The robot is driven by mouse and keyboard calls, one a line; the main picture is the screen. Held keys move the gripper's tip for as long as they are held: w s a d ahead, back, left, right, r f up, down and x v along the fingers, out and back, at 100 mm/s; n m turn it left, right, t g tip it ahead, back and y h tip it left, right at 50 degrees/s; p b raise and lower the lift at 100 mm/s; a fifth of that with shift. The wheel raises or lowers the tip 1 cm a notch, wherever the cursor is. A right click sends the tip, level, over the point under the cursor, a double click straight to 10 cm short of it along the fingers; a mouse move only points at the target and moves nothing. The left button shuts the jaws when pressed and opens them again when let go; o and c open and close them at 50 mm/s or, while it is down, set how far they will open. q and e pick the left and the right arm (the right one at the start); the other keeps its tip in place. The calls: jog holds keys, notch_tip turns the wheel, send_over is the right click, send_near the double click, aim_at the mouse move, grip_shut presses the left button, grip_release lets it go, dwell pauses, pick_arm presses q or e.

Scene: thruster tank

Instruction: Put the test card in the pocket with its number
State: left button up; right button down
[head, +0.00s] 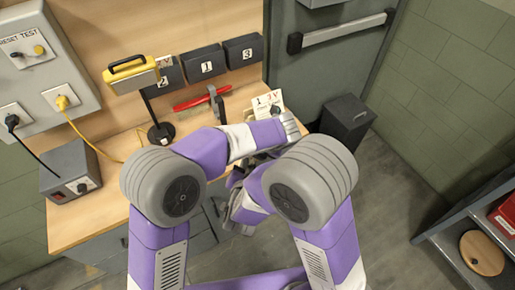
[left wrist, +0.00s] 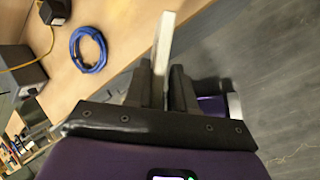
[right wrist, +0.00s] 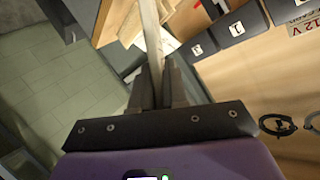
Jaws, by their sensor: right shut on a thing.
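The test card (head: 268,103), white with a black "1" and red print, stands tilted near the bench's right end in the head view. My right gripper (right wrist: 157,82) is shut on a thin pale strip, seen edge-on and apparently part of the card. My left gripper (left wrist: 160,82) has a pale strip between its fingers; whether it grips it is unclear. Arm links hide most of both grippers in the head view. Dark wall pockets carry the numbers 2 (head: 163,80), 1 (head: 206,66) and 3 (head: 246,52), left to right.
The wooden bench (head: 110,145) holds a red-handled tool (head: 195,101), a black stand (head: 160,134) and a grey box (head: 68,170). A blue cable coil (left wrist: 88,50) lies on it. A black bin (head: 346,122) stands right of the bench, by the grey door (head: 325,70).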

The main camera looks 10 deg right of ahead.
jog(key=c, duration=1.1)
grip_release()
jog(key=shift+w+a+r, duration=0.1)
jog(key=shift+a, duration=0.15)
jog(key=shift+o, duration=0.2)
